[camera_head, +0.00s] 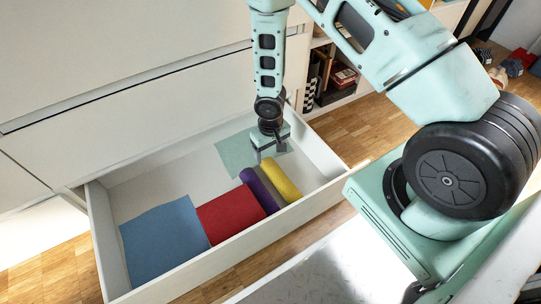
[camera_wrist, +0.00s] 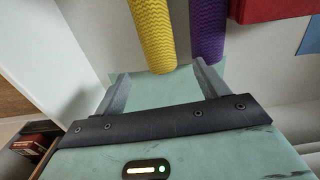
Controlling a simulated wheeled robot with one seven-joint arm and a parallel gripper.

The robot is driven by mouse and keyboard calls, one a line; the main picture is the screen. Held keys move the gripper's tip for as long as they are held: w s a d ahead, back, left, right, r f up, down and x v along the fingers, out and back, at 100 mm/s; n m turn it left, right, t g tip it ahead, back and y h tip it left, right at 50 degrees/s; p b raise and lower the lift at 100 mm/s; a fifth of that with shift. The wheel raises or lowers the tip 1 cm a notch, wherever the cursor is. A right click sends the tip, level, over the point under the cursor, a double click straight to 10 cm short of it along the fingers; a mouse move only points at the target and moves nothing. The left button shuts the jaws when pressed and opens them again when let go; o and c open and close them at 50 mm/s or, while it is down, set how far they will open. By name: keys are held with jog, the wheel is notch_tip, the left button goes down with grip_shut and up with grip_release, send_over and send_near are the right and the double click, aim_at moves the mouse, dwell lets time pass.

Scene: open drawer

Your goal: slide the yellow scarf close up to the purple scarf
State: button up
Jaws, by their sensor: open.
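The yellow scarf (camera_head: 281,180) is a roll lying in the open drawer towards its right end. The purple scarf (camera_head: 259,190) is a roll lying roughly parallel to its left, with a narrow grey gap between them. In the wrist view, the yellow scarf (camera_wrist: 153,35) and purple scarf (camera_wrist: 208,30) stand apart with pale drawer floor between. My gripper (camera_head: 270,150) is open near the rear ends of the rolls. In the wrist view, the yellow scarf's end shows between my fingertips (camera_wrist: 161,72), and the right finger is near the purple scarf's end. I cannot tell whether either finger touches.
A red cloth (camera_head: 230,211) lies left of the purple scarf, and a blue cloth (camera_head: 164,238) lies farther left. A flat green cloth (camera_head: 235,153) lies at the drawer's back. The drawer's (camera_head: 334,187) walls surround everything. Bare floor shows behind the red cloth.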

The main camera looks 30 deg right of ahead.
notch_tip(320, 180, up, 8)
jog(key=p, duration=0.3)
jog(key=shift+r, duration=0.25)
jog(key=s+a+r+n+p, duration=0.1)
jog(key=s+a+r, duration=0.1)
jog(key=a+r, duration=0.35)
jog(key=s+a+r+n+p, duration=0.1)
jog(key=s+a+r, duration=0.1)
jog(key=r, duration=0.7)
jog(key=s+a+r+n+p, duration=0.1)
jog(key=s+a+r, duration=0.15)
jog(key=r, duration=0.45)
jog(key=s+a+r+n+p, duration=0.1)
jog(key=s+a+r+n, duration=0.1)
jog(key=s+r, duration=0.5)
jog(key=s+a+r+n, duration=0.3)
jog(key=s+r, duration=0.2)
jog(key=s, duration=0.4)
notch_tip(320, 180, up, 38)
jog(key=p, duration=3.8)
jog(key=shift+w+m+y, duration=0.3)
